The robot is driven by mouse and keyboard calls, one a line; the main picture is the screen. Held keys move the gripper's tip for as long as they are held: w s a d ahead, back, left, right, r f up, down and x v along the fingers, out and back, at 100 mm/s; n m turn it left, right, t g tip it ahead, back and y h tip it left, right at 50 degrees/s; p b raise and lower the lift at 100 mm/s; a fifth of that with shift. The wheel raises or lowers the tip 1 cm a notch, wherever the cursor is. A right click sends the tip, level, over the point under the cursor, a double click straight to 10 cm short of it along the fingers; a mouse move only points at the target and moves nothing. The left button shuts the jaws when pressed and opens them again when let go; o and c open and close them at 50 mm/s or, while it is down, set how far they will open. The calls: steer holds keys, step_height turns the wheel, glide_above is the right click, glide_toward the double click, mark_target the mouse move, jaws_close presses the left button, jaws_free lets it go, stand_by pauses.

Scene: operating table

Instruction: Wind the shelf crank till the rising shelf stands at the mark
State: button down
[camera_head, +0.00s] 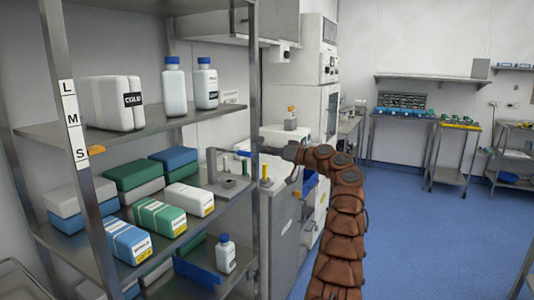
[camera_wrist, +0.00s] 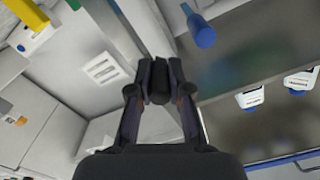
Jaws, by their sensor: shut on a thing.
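A white strip marked L, M and S (camera_head: 73,120) runs down the left post of the rack. An orange pointer (camera_head: 95,150) sits beside it, level with the S, just under the upper shelf (camera_head: 160,126). A crank with a blue grip (camera_head: 243,153) shows behind the right post. A blue cylinder (camera_wrist: 200,30) lies apart from the fingertips in the wrist view; I cannot tell whether it is that grip. My gripper (camera_wrist: 159,72) is closed, with a dark thing (camera_wrist: 159,90) between its fingers that I cannot identify. My brown arm reaches left to the rack's right post.
The upper shelf holds a white pack (camera_head: 110,103) and two blue-capped bottles (camera_head: 174,92). Boxes such as a green one (camera_head: 158,216) fill the shelf below. A yellow knob (camera_head: 266,172) stands right of the post. The blue floor (camera_head: 420,230) on the right is open.

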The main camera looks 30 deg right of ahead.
steer(key=shift+a+r+m, duration=0.45)
steer(key=shift+r+m, duration=0.1)
steer(key=shift+m, duration=0.55)
step_height(320, 180, up, 4)
steer(key=m+p, duration=0.5)
steer(key=p, duration=0.1)
steer(key=m+p, duration=0.6)
steer(key=p, duration=0.1)
steer(key=shift+s+a+r+m, duration=0.1)
steer(key=shift+r+m, duration=0.05)
steer(key=shift+m, duration=0.15)
steer(key=c, duration=1.4)
jaws_free()
steer(key=shift+c, duration=0.2)
steer(key=o, duration=0.3)
steer(key=shift+a+f, duration=0.1)
steer(key=shift+f, duration=0.1)
steer(key=shift+o, duration=0.2)
